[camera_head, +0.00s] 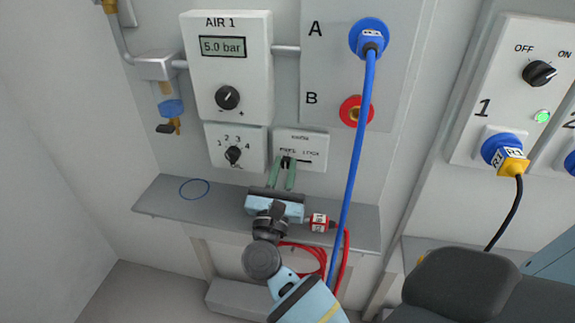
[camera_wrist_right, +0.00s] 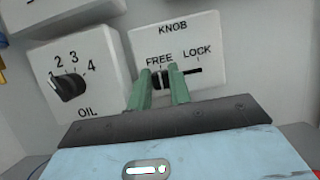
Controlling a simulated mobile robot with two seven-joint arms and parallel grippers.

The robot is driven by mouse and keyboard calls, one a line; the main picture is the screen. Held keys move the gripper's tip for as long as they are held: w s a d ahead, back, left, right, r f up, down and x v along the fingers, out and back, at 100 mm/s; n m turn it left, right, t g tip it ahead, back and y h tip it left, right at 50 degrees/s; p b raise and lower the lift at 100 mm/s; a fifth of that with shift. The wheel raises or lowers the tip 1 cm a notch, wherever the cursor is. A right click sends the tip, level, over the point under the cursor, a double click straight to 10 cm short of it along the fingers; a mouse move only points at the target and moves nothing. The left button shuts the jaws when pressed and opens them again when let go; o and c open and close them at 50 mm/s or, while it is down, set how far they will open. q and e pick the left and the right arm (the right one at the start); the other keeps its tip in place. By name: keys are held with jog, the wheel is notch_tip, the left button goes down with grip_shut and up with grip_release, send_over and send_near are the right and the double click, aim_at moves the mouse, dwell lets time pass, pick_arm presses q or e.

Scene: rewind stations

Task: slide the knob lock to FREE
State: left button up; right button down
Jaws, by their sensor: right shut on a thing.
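The knob lock is a white box (camera_head: 316,163) on the wall, under the air panel. In the right wrist view the box (camera_wrist_right: 207,85) reads KNOB, with FREE on the left and LOCK on the right above a dark horizontal slot. My right gripper (camera_head: 286,163) has its green fingers at the slot, shut on the small black slider (camera_wrist_right: 160,80). The slider is at the left end, under FREE. The slot is bare toward LOCK. The fingers partly hide the slider. My left gripper is not in view.
The OIL dial box (camera_head: 235,148) is close on the left. The AIR 1 box (camera_head: 228,70) is above. A blue hose (camera_head: 356,150) hangs just right of the lock. The grey shelf (camera_head: 165,202) below holds a blue ring (camera_head: 194,189) and a red connector (camera_head: 319,222).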

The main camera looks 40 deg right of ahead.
jog(key=shift+w+a, duration=0.2)
jog(key=shift+s, duration=0.1)
jog(key=c, duration=1.4)
grip_release()
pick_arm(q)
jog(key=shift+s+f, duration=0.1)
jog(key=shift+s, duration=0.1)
pick_arm(e)
jog(key=shift+o, duration=0.6)
pick_arm(q)
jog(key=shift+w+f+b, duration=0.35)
jog(key=shift+b, duration=0.3)
pick_arm(e)
jog(key=shift+v, duration=3.9)
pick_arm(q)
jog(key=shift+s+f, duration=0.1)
